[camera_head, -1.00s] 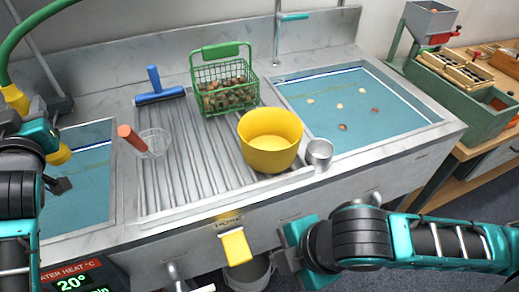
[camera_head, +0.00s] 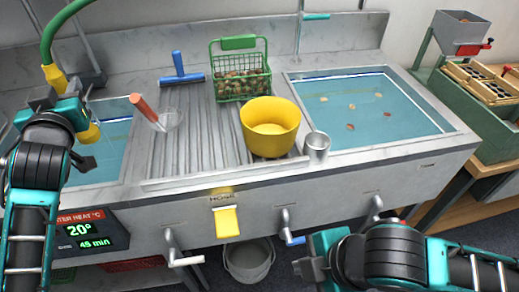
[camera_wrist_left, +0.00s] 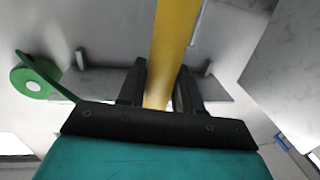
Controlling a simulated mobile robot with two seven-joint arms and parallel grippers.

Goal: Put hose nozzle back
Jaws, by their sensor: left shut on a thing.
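The hose nozzle (camera_head: 90,134) is yellow and hangs from a green hose (camera_head: 47,40) over the left basin in the head view. My left gripper (camera_head: 80,120) is shut on it. In the left wrist view, the yellow nozzle (camera_wrist_left: 173,45) passes between the two dark fingers (camera_wrist_left: 160,88). A yellow holder (camera_head: 227,221) labelled HOSE is on the sink's front, right of and below the nozzle and apart from it. My right gripper (camera_head: 306,266) is low at the front right, away from the nozzle; its jaw opening cannot be made out.
On the drainboard (camera_head: 200,135) are a yellow bucket (camera_head: 270,128), a green basket of chestnuts (camera_head: 240,75), a metal cup (camera_head: 317,147), a blue squeegee (camera_head: 182,77) and a red-handled strainer (camera_head: 145,108). Taps (camera_head: 287,228) stick out from the front. A grey bucket (camera_head: 248,260) stands below.

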